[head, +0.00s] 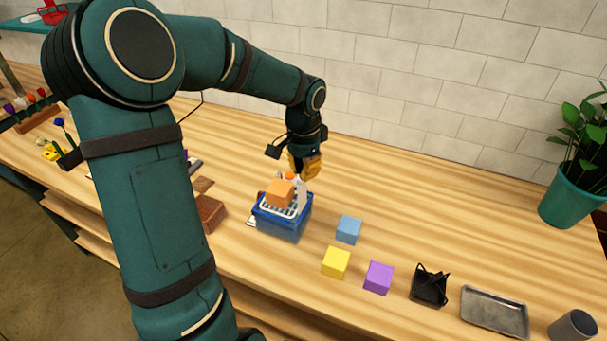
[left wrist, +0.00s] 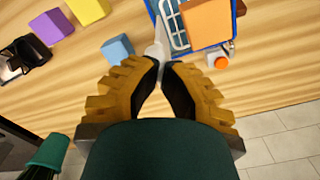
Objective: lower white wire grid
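The white wire grid (head: 270,208) sits at the top of a blue crate (head: 281,229), with an orange block (head: 280,193) resting on it. In the left wrist view the grid (left wrist: 178,28) shows inside the crate's blue rim, partly hidden by the orange block (left wrist: 207,22). A white upright piece (head: 301,196) stands at the crate's right side. My left gripper (head: 300,177) points down at that piece. In the left wrist view its fingertips (left wrist: 162,67) are close together around the piece, which seems to be the grid's handle. My right gripper is out of view.
A blue block (head: 349,229), yellow block (head: 336,262) and purple block (head: 378,277) stand right of the crate. Beyond are a black strappy object (head: 430,285), a metal tray (head: 495,311) and a grey cup (head: 573,326). A brown block (head: 211,213) stands left. The table behind is clear.

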